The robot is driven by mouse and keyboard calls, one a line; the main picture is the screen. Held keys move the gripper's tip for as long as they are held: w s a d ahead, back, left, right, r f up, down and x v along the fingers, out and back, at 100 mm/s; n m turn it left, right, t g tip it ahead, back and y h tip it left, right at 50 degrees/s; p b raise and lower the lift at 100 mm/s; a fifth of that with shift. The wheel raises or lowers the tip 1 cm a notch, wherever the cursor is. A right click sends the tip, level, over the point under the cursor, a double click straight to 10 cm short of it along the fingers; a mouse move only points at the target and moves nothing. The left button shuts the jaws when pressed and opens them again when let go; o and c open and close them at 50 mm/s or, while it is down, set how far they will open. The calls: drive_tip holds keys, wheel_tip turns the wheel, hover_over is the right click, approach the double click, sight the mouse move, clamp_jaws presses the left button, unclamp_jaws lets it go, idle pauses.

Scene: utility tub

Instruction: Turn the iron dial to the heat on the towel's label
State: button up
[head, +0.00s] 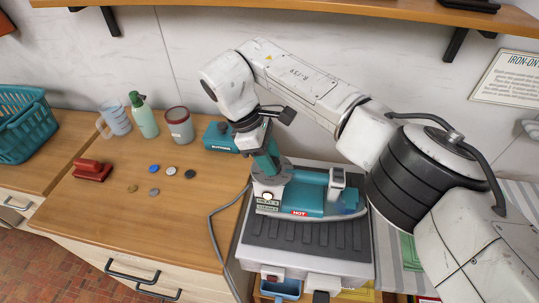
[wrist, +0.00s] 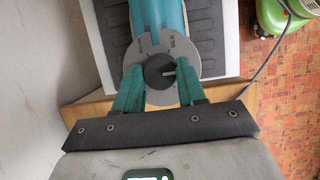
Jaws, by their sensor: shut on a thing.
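The teal iron (head: 315,197) lies on a grey ribbed pad on the counter, with a red "HOT" label on its side. My gripper (head: 268,165) reaches down to the grey dial plate at its left end. In the wrist view, my gripper (wrist: 160,76) has its teal fingers closed on both sides of the black dial knob (wrist: 158,70). A light pointer mark on the knob faces right. The dial plate (wrist: 186,90) bears small words; one at upper right seems to read "SILK".
A canister (head: 179,125), a spray bottle (head: 143,115) and a jug (head: 115,118) stand at the back. Several small discs and a red brush (head: 92,171) lie left. A grey cord (head: 212,225) runs off the counter front.

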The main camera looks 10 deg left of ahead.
idle(0.3)
drive_tip(key=o, duration=1)
drive_tip(key=shift+o, duration=0.2)
drive_tip(key=shift+r, duration=0.1)
drive_tip(key=b+v, duration=0.2)
drive_tip(key=v, duration=0.8)
drive_tip(key=shift+r, duration=0.3)
drive_tip(key=shift+a+f, duration=0.1)
drive_tip(key=shift+a, duration=0.05)
